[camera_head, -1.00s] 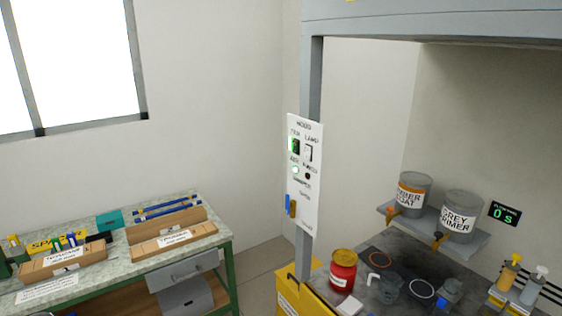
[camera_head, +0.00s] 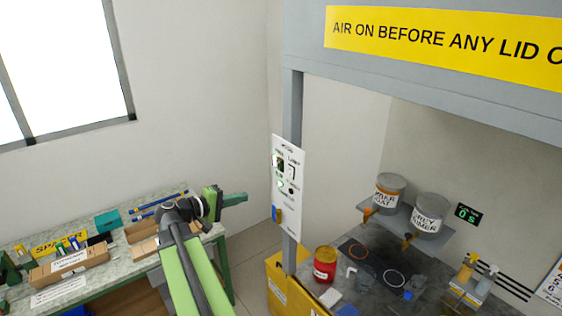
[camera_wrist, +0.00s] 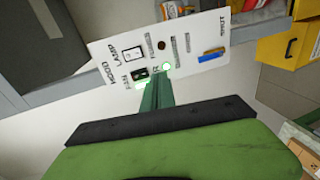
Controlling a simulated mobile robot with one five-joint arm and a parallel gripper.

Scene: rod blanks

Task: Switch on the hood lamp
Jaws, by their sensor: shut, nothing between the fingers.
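The white hood control panel (camera_head: 287,212) is fixed on the grey hood post. It carries a white lamp rocker switch (camera_head: 292,172) at upper right, a dark switch with a green light beside it, and a lit green indicator (camera_head: 281,185) below. In the wrist view the lamp switch (camera_wrist: 133,53) shows beside the "HOOD LAMP" lettering. My gripper (camera_head: 243,197) is shut and empty, left of the panel and apart from it in the head view. In the wrist view its fingers (camera_wrist: 157,88) point toward the panel, near the dark green-lit switch. Whether the fingers touch anything I cannot tell.
A workbench (camera_head: 55,290) with boxes and tools stands at left. Right of the post are a red jar (camera_head: 325,264), a shelf with two grey cans (camera_head: 431,214) and dispenser bottles. A yellow bin (camera_head: 285,290) stands below the panel.

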